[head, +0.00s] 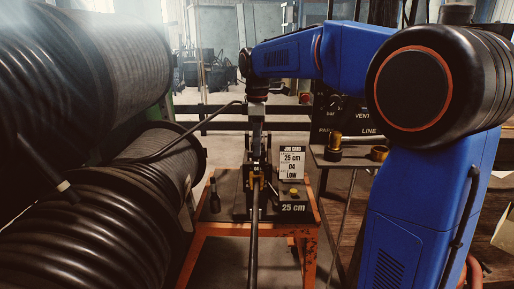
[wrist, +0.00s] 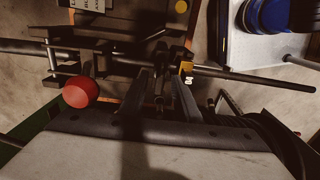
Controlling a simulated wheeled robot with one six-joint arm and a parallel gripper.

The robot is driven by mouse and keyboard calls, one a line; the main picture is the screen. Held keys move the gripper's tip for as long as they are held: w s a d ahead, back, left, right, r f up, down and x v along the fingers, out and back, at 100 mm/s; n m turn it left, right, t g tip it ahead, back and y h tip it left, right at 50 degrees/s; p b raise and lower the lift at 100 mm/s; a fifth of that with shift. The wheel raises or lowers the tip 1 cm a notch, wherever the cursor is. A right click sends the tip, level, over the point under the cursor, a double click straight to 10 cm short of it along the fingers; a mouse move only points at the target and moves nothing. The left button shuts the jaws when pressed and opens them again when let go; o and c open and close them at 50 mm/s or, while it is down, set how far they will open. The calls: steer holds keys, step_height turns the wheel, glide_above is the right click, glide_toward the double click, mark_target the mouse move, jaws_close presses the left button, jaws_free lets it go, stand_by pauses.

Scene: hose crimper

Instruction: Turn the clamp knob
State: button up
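The hose crimper (head: 241,203) stands on an orange-legged bench, with a yellow part (head: 257,185) near its middle. A long dark hose (head: 253,245) runs from it toward me; the wrist view shows a dark bar or hose (wrist: 245,80) crossing there. My gripper (wrist: 160,108) is above the crimper, its two dark fingers apart. A small dark post shows between them; I cannot tell whether they touch it, or whether it is the clamp knob. A red ball knob (wrist: 80,90) is left of the fingers in the wrist view. My gripper hides part of the crimper in the head view.
A job card (head: 292,164) reading 25 cm, 04, LOW stands behind a box with a yellow button (head: 294,190). Large hose reels (head: 95,215) crowd the left. A side table (head: 345,160) with brass fittings (head: 335,142) stands right.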

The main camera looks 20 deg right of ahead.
steer(key=shift+f, duration=0.55)
jaws_close()
